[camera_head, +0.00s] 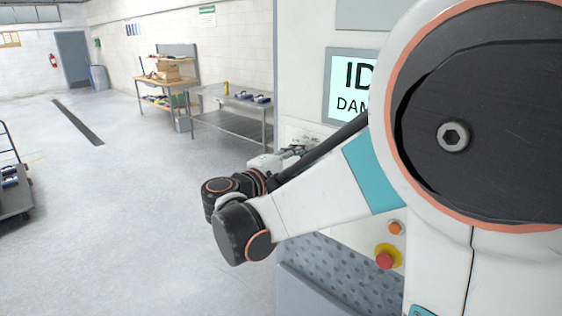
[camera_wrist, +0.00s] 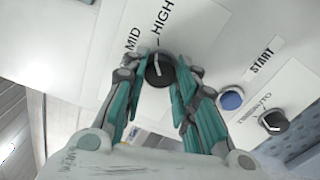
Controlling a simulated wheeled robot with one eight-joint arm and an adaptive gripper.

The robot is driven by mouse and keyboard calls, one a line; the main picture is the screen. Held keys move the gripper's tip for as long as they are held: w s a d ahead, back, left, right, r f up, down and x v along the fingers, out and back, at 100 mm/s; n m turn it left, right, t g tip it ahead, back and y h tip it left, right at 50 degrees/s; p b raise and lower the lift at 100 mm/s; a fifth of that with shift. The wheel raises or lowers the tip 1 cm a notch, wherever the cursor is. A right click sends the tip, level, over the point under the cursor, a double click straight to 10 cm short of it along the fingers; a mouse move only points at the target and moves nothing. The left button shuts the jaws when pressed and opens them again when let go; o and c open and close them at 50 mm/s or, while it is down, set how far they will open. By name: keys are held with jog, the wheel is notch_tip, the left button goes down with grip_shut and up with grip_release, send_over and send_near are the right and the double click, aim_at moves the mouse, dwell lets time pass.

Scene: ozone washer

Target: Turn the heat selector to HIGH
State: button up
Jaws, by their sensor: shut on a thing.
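The heat selector is a round black knob (camera_wrist: 159,66) with a white pointer line, in the wrist view at upper middle. The labels MID and HIGH (camera_wrist: 162,17) are printed on the white panel above it. The pointer runs roughly up the picture, towards the lower end of the HIGH label; its exact setting is hard to tell. My gripper (camera_wrist: 161,80) has its teal-padded fingers on both sides of the knob and is shut on it. In the head view my gripper (camera_head: 282,158) is at the machine's front panel, and the knob is hidden there.
A blue START button (camera_wrist: 231,99) and a second black selector (camera_wrist: 273,122) sit right of the knob. In the head view, a partly hidden display (camera_head: 348,88), a red emergency button (camera_head: 385,260) and an orange button (camera_head: 396,228) are on the machine. Open floor (camera_head: 120,220) lies left.

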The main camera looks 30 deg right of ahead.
jog(key=shift+m, duration=0.9)
jog(key=o, duration=1.1)
